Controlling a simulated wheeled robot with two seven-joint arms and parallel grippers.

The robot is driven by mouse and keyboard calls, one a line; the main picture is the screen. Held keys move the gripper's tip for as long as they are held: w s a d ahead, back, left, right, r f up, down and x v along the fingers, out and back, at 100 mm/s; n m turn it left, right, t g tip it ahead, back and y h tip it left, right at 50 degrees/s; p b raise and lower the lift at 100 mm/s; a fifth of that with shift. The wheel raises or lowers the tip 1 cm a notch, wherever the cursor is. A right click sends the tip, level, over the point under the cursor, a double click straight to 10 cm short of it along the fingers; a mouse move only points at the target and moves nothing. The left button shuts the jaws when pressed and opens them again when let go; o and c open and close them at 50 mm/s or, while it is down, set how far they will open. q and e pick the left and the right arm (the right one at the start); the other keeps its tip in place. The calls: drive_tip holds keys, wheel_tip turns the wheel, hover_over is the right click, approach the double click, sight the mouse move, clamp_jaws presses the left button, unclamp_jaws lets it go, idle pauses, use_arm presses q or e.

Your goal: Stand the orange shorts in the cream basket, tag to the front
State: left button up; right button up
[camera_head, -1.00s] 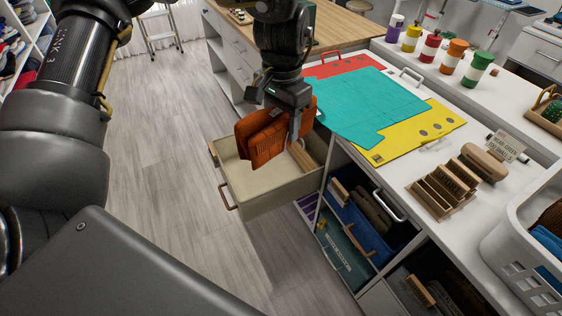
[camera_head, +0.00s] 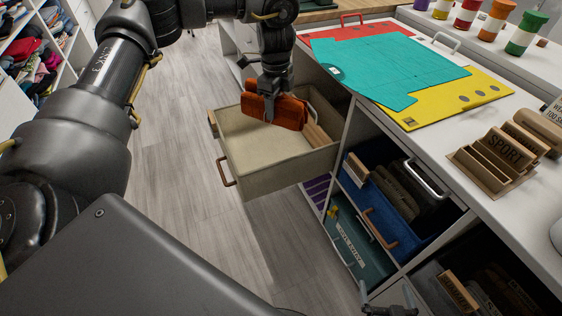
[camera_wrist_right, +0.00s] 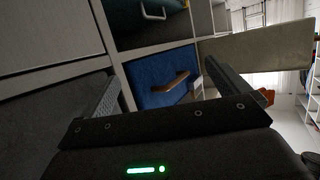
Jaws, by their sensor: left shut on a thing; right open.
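The orange shorts (camera_head: 285,114) are a folded bundle hanging from my left gripper (camera_head: 270,92), which is shut on them. They are over the cream basket (camera_head: 285,168), near its back part; I cannot tell whether their lower edge touches the inside. No tag can be made out on them. The basket is pulled out of the shelving, with a brown handle on its front and a wooden divider at its right side. In the right wrist view the basket (camera_wrist_right: 258,55) shows its outer wall, with a bit of orange (camera_wrist_right: 268,93) beside it. My right gripper (camera_wrist_right: 172,92) is open and empty.
A blue basket (camera_head: 375,195) with dark folded items and a teal basket (camera_head: 350,245) sit in cubbies at the right. Coloured mats (camera_head: 385,70) and a wooden SPORT rack (camera_head: 495,160) lie on the white counter. The floor at the left is clear.

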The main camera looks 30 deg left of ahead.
use_arm(q)
drive_tip(key=w+a+f+m+b, duration=0.2)
drive_tip(key=a+f+m+b, duration=0.15)
drive_tip(key=a+f, duration=0.4)
drive_tip(key=m+b, duration=0.4)
drive_tip(key=b, duration=0.1)
hover_over(254, 160)
wheel_tip(254, 160, down, 14)
wheel_tip(254, 160, down, 3)
drive_tip(key=shift+f+b, duration=0.15)
drive_tip(key=shift+b, duration=0.55)
drive_tip(key=shift+f, duration=0.3)
drive_tip(key=shift+r, duration=0.1)
use_arm(e)
drive_tip(key=s+r+t+y, duration=0.1)
drive_tip(key=r+t+y, duration=0.1)
drive_tip(key=r, duration=0.6)
drive_tip(key=s+r+t+y, duration=0.2)
drive_tip(key=r+t, duration=0.3)
drive_tip(key=r, duration=0.4)
drive_tip(key=s+r+n+t+y, duration=0.1)
drive_tip(key=r+t, duration=0.3)
drive_tip(key=r, duration=0.5)
drive_tip(key=shift+s+d+y, duration=0.2)
drive_tip(key=shift+d+y, duration=0.2)
drive_tip(key=shift+y, duration=0.1)
